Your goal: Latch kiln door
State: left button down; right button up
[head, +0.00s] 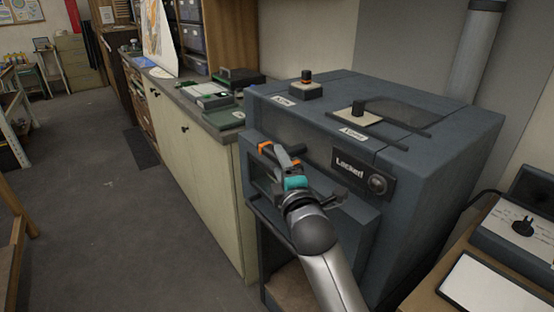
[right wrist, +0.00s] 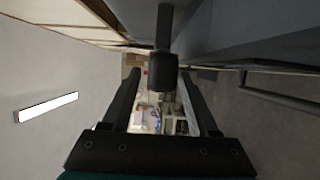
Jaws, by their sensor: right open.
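The kiln (head: 455,135) is a large blue-grey box at the right in the head view. Its front door (head: 350,222) is partly hidden behind my right arm, and I cannot tell whether it sits fully flush. A dark plate reading "Locked" (head: 352,163) with a round knob (head: 377,184) is on the front. My right gripper (head: 281,154) is in front of the kiln, open. In the right wrist view a dark latch handle (right wrist: 163,72) shows between its spread fingers (right wrist: 160,98); contact is not clear. My left gripper is out of view.
A cabinet counter (head: 190,96) with trays stands left of the kiln. A table with a control box (head: 515,232) is at the right. The grey floor (head: 100,200) at left is mostly clear.

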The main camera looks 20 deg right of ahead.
jog(key=shift+w, duration=1.5)
jog(key=shift+c, duration=0.2)
grip_shut()
